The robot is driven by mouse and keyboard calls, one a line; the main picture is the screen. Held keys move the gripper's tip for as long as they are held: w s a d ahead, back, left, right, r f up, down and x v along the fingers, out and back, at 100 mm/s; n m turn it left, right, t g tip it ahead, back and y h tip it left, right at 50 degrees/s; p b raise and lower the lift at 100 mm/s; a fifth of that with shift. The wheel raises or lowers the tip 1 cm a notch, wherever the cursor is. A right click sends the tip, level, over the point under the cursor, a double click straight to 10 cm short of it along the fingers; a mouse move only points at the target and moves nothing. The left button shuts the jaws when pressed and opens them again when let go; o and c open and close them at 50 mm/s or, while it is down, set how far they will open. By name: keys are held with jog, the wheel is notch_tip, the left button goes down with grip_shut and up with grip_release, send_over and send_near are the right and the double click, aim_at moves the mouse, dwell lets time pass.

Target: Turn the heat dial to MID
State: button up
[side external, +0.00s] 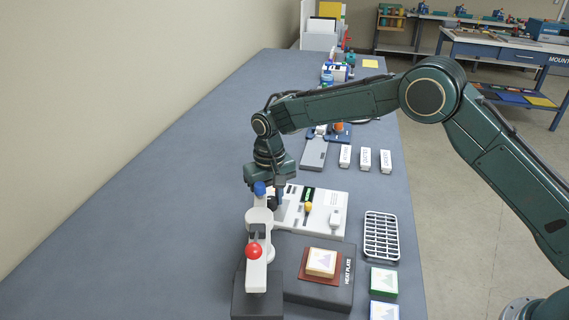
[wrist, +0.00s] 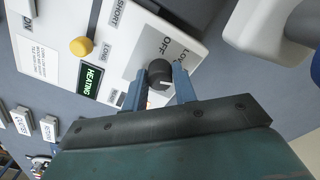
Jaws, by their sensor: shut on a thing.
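The heat dial (wrist: 160,72) is a round black knob with a small white mark on the white control panel (wrist: 140,40). My gripper (wrist: 159,80) has its two blue-grey fingers closed on opposite sides of the dial. "OFF" and part of a label starting "LO" show beside the dial; no MID label is readable, and which label the mark points to I cannot tell. In the side view my gripper (side external: 279,196) reaches down at the left end of the panel (side external: 322,221), and the dial is mostly hidden there.
The panel has a green "HEATING" display (wrist: 91,79) and a yellow knob (wrist: 81,46) by SHORT and LONG. A white press with a red ball (side external: 254,251) and a blue knob (side external: 260,188) stands close to my gripper. The heat plate (side external: 335,292) and a wire rack (side external: 382,236) are nearby.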

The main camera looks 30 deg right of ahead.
aim_at(271, 199)
jog(key=o, duration=1)
jog(key=shift+c, duration=0.2)
notch_tip(271, 199, up, 14)
dwell(0.4)
